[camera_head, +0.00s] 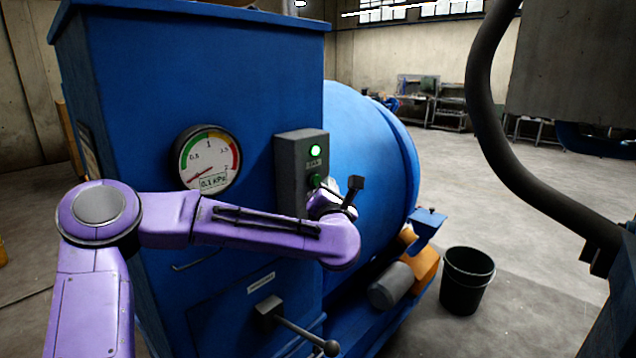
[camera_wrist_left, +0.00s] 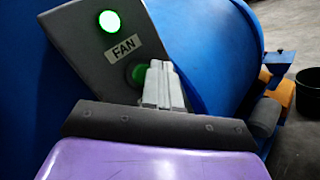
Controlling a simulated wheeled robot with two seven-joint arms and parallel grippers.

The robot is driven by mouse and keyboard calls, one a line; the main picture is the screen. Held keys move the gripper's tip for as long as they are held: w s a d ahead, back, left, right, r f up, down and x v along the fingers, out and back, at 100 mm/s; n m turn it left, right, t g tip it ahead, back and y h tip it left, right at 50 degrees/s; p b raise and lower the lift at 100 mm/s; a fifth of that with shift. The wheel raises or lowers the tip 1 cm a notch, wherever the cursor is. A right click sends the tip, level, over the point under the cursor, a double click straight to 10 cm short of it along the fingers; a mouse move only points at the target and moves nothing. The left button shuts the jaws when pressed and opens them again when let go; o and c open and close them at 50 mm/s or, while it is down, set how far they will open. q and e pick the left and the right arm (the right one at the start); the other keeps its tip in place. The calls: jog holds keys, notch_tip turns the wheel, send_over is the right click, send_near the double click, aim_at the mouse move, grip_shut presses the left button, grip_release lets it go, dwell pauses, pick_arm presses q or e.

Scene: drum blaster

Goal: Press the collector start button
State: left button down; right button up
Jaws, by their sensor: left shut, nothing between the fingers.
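A grey control box (camera_head: 289,170) is fixed to the front of the blue machine. It carries a lit green lamp (camera_head: 315,150) at the top, a FAN label below it and a green button (camera_head: 314,181) under the label. The box (camera_wrist_left: 93,58), lamp (camera_wrist_left: 110,21) and green button (camera_wrist_left: 138,74) also show in the left wrist view. My left gripper (camera_wrist_left: 162,68) is shut and empty, its fingertips at the right edge of the button and partly covering it. I cannot tell whether they touch it. My right gripper is not in view.
A round gauge (camera_head: 208,160) reads 0.1 kPa, left of the box. A lever (camera_head: 300,327) juts out below my left arm. A blue drum (camera_head: 375,150) lies behind the box. A black bucket (camera_head: 467,281) stands on the floor at right. A thick dark hose (camera_head: 487,120) hangs at right.

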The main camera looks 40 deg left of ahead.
pick_arm(q)
jog(key=shift+s+d+b, duration=0.2)
jog(key=shift+d+b, duration=0.65)
jog(key=shift+d, duration=1.65)
